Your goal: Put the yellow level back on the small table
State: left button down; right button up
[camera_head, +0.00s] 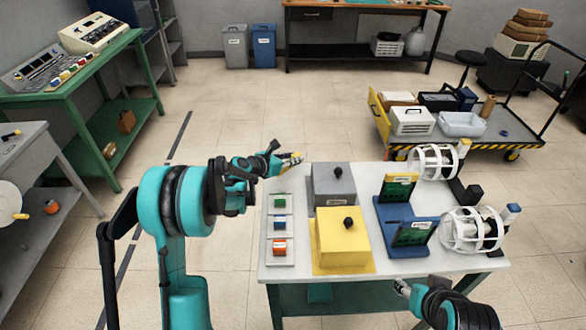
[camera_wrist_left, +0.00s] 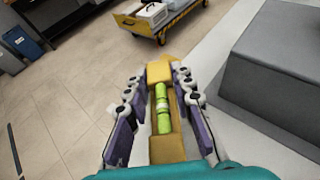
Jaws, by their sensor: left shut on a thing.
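The yellow level (camera_wrist_left: 159,73) with its green vial lies between the purple-padded fingers of my left gripper (camera_wrist_left: 158,88). In the head view, my left gripper (camera_head: 288,161) is shut on the level, whose yellow end (camera_head: 294,157) shows. It is at the far left corner of the white-topped table (camera_head: 300,267), beside the grey box; I cannot tell its height above the top. My right gripper (camera_head: 402,288) is low at the table's front right side, partly cut from view by its arm, and its fingers are unclear.
A green table (camera_head: 75,90) and a grey table (camera_head: 38,158) stand left. A yellow-edged cart (camera_head: 460,140) is behind. Floor between is open.

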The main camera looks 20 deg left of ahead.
aim_at(293, 171)
pick_arm(q)
jog(key=shift+f+b, duration=0.8)
jog(key=shift+f, duration=1.05)
jog(key=shift+f, duration=0.1)
jog(key=c, duration=1.3)
grip_release()
